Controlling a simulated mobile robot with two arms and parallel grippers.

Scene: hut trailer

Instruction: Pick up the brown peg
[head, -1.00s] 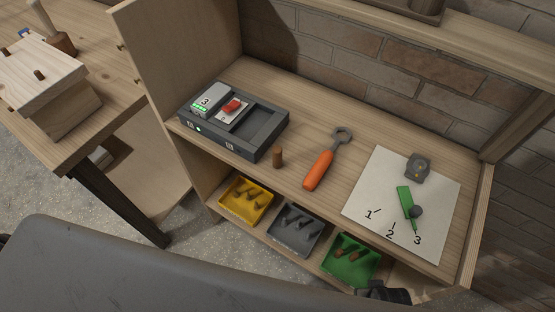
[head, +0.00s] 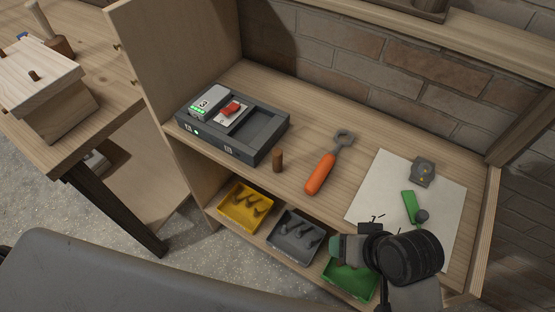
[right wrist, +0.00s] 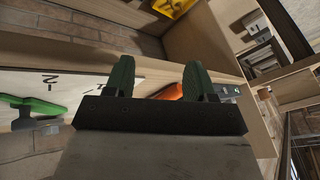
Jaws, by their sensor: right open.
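A short brown peg (head: 277,160) stands upright on the wooden shelf top, between the dark grey charger-like box and the orange-handled wrench. My right gripper (head: 336,246) is in the lower right of the head view, over the green bin and to the right of and nearer than the peg. Its green fingers (right wrist: 159,78) are apart and empty in the right wrist view. I cannot make out the peg clearly in that view. My left gripper is not in view.
The dark grey box (head: 240,148) stands left of the peg, the orange wrench (head: 322,172) right of it. A paper sheet (head: 372,190) carries a green tool. Yellow (head: 236,218), grey (head: 290,252) and green (head: 345,283) bins sit below. A wooden block (head: 45,120) stands left.

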